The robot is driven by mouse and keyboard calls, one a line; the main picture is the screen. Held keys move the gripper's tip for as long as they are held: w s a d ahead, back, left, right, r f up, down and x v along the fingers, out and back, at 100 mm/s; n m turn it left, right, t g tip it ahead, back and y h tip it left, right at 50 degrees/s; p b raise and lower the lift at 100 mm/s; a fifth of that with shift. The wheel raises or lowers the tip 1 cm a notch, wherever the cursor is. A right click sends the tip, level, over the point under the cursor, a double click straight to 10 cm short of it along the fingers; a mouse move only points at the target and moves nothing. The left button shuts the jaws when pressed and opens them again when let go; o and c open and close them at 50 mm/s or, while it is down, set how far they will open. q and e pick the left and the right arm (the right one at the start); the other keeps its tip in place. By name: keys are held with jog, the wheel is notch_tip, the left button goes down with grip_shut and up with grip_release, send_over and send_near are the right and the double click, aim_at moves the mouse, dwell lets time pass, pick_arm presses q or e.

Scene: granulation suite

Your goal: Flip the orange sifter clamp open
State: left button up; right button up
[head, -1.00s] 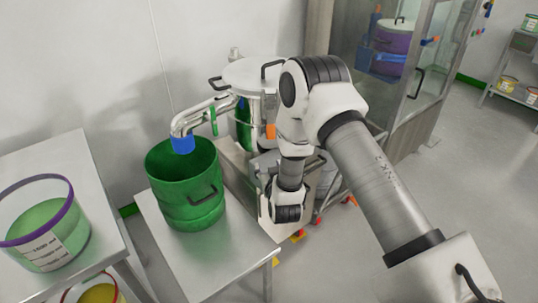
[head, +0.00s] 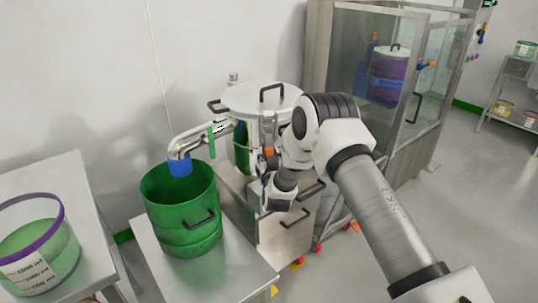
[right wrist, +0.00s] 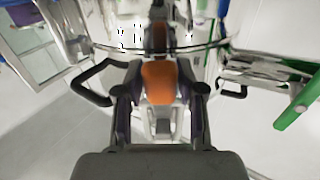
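The sifter (head: 238,103) is a round metal drum with a flat lid and black handles, left of my right arm in the head view. Its orange clamp (head: 268,151) shows as a small patch on the drum's side, partly hidden by my wrist. In the right wrist view the orange clamp (right wrist: 159,82) is large and central. My right gripper (right wrist: 160,106) is open, with one dark finger on each side of the clamp. Gaps seem to show beside the clamp; I cannot tell whether a finger touches it. My left gripper is in neither view.
A green drum (head: 180,215) stands on a metal table (head: 215,278) under the sifter's blue-ended outlet pipe (head: 180,165). A clear tub with a purple rim (head: 62,222) is at the left. A glass-sided cabinet (head: 350,60) stands behind my right arm.

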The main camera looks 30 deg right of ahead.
grip_shut()
